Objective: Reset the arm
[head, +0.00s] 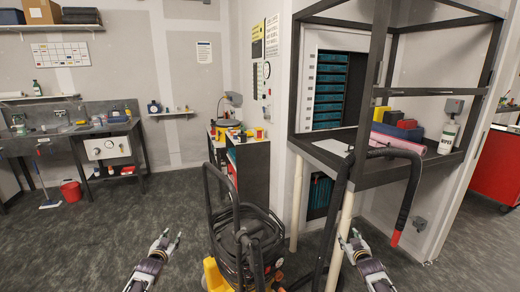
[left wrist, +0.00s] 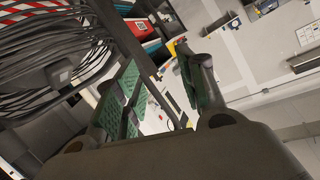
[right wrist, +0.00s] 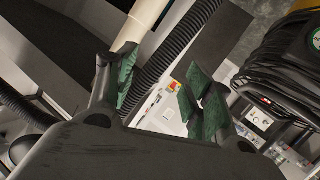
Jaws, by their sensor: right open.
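My left gripper (head: 171,235) is at the lower left of the head view, above the dark floor, with its fingers apart. In the left wrist view the two green-padded fingers (left wrist: 160,68) are spread, with nothing between them. My right gripper (head: 349,237) is at the lower right of the head view, in front of the dark shelf frame and close to a pale pipe. In the right wrist view its green-padded fingers (right wrist: 158,62) are apart and hold nothing. A black ribbed hose shows behind them there.
A wheeled machine (head: 243,236) with a coiled black hose and yellow base stands between my grippers. The dark shelf frame (head: 352,178) stands close on the right, with a black hose with a red end (head: 407,205) hanging from it.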

